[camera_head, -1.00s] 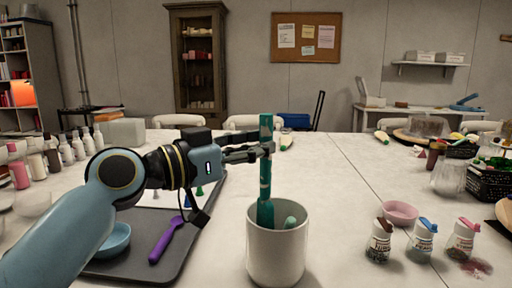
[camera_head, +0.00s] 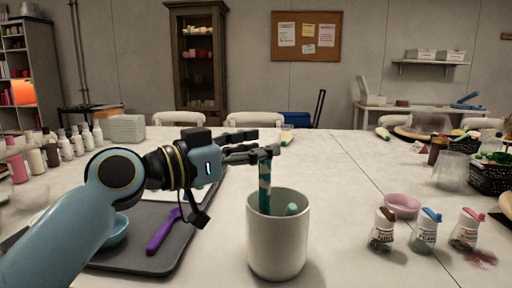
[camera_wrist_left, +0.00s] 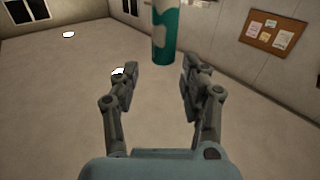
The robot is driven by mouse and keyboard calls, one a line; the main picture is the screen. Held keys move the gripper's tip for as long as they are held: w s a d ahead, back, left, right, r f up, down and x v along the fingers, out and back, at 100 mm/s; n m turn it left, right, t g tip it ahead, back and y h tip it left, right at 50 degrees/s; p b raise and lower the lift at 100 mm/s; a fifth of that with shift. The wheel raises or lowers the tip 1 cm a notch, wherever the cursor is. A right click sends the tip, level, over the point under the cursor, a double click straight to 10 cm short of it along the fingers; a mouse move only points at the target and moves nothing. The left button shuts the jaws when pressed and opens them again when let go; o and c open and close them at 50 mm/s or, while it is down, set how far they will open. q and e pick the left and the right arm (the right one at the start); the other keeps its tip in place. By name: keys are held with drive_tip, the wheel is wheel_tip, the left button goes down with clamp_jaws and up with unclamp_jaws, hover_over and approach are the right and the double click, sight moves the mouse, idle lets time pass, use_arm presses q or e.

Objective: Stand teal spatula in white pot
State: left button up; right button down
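The teal spatula (camera_head: 264,190) with pale patches stands nearly upright, its lower part hidden inside the white pot (camera_head: 275,242). A rounded pale-teal end (camera_head: 291,209) also shows inside the pot. My left gripper (camera_head: 265,145) is at the spatula's top end, above the pot. In the left wrist view, the left gripper (camera_wrist_left: 160,75) has its fingers spread apart, and the spatula (camera_wrist_left: 164,35) shows past the fingertips, apparently clear of both. My right gripper is not in view.
A dark tray (camera_head: 185,232) with a purple spatula (camera_head: 163,233) lies left of the pot. Several small jars (camera_head: 424,232) and a pink bowl (camera_head: 402,206) stand to the right. The table centre behind the pot is mostly clear.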

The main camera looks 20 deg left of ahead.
use_arm(q)
drive_tip(key=v, duration=1.2)
drive_tip(key=shift+f, duration=0.1)
idle(0.9)
